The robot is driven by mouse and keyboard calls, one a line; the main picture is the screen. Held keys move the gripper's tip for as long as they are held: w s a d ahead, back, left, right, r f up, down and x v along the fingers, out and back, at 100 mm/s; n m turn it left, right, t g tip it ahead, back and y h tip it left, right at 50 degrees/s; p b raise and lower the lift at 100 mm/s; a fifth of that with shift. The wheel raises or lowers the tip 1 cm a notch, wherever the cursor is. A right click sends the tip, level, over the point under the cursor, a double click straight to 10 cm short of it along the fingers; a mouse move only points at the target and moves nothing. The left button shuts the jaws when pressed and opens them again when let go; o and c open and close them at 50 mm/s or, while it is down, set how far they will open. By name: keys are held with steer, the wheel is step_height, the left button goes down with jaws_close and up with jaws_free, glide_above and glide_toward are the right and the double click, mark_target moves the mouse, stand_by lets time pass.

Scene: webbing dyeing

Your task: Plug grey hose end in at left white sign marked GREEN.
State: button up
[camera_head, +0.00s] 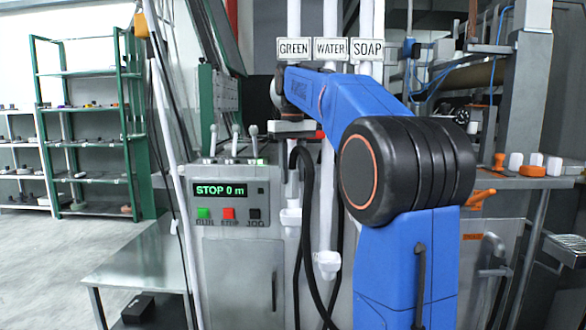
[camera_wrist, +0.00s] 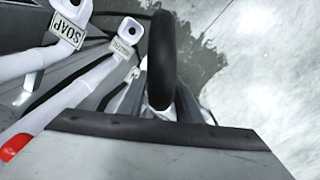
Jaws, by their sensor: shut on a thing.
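The white sign marked GREEN (camera_head: 293,49) is the left one of a row of three at the top of the head view, on a white pipe. My gripper (camera_head: 293,146) is below it, in front of the pipes, with my blue arm reaching to it from the right. It is shut on a dark hose (camera_head: 304,165), which hangs down from it. In the wrist view the hose (camera_wrist: 161,60) rises as a thick dark loop past my gripper's grey body. The gripped hose end and the fingertips are hidden there. The GREEN sign is not readable in the wrist view.
The WATER sign (camera_head: 330,49) and SOAP sign (camera_head: 368,50) stand right of GREEN. In the wrist view the SOAP pipe (camera_wrist: 32,62) ends in a dark opening. A control box (camera_head: 238,192) with levers stands left, reading STOP 0 m. White fittings (camera_head: 328,264) protrude below.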

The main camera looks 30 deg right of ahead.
mark_target(293, 194)
steer(key=shift+w+d, duration=0.25)
steer(key=shift+w, duration=0.05)
steer(key=shift+f, duration=3.45)
steer(key=o, duration=1.3)
